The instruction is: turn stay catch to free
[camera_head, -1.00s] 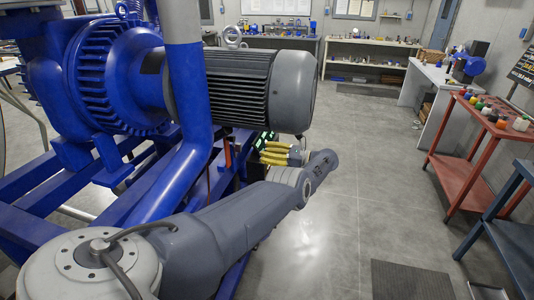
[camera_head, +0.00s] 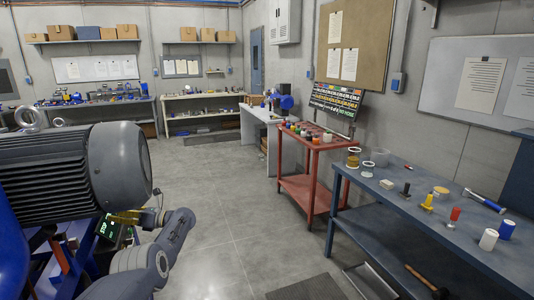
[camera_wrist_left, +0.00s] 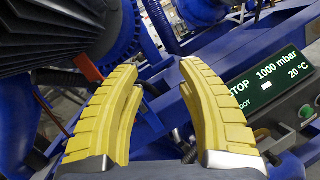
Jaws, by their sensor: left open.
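My left gripper (camera_head: 130,217) has yellow ribbed fingers and reaches in under the grey motor (camera_head: 75,172). In the left wrist view its fingers (camera_wrist_left: 158,72) stand apart with nothing between them. An orange-red bar (camera_wrist_left: 88,68) shows just behind the left finger, apart from or touching it, I cannot tell. I cannot make out for sure which part is the stay catch. My right gripper is not in view.
A dark control panel (camera_wrist_left: 268,78) reads STOP, 1000 mbar, 20 °C, with a green button (camera_wrist_left: 306,111). Blue frame beams (camera_wrist_left: 150,118) lie close behind the fingers. A blue bench (camera_head: 455,240) with tools and a red cart (camera_head: 310,185) stand right.

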